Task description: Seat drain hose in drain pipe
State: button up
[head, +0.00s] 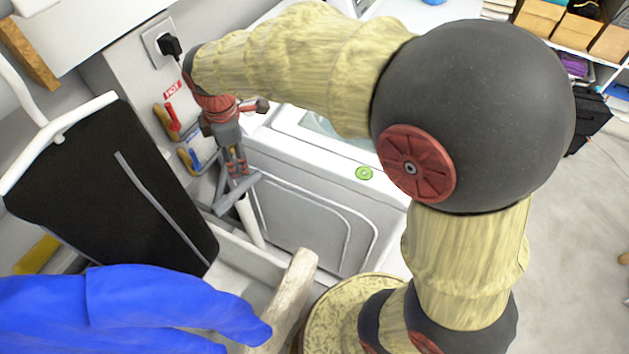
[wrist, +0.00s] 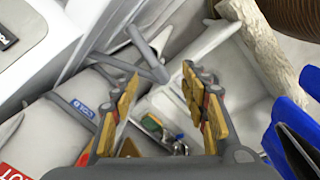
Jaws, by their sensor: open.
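My gripper (head: 236,168) points down beside the white washing machine (head: 315,200). In the wrist view its two fingers (wrist: 161,76) stand apart with nothing held between them. A grey bent tube, apparently the drain hose (wrist: 149,52), lies beyond the fingertips; its elbow shows in the gap between them. It also shows just below my gripper in the head view (head: 240,190). A white upright pipe, apparently the drain pipe (head: 250,222), stands beneath it beside the machine. I cannot tell whether the hose end is in the pipe or only near it.
Red (head: 171,118) and blue (head: 193,160) valve handles project from the wall by my gripper. A black board with a white frame (head: 110,190) stands at left, with blue cloth (head: 120,305) in front. Open floor (head: 590,220) lies at right.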

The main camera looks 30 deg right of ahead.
jog(key=s+d+r+m+t, duration=0.1)
jog(key=s+d+r+m, duration=0.1)
jog(key=s+m, duration=0.3)
jog(key=s+d+r+m+t, duration=0.1)
jog(key=s+d+r+m, duration=0.2)
jog(key=s, duration=0.6)
jog(key=s+d+r+m+t, duration=0.2)
jog(key=s+d+r+m, duration=0.1)
jog(key=s+d+m, duration=0.2)
jog(key=s+m, duration=0.2)
jog(key=m, duration=0.1)
jog(key=shift+s+d+r, duration=0.2)
jog(key=shift+d, duration=0.05)
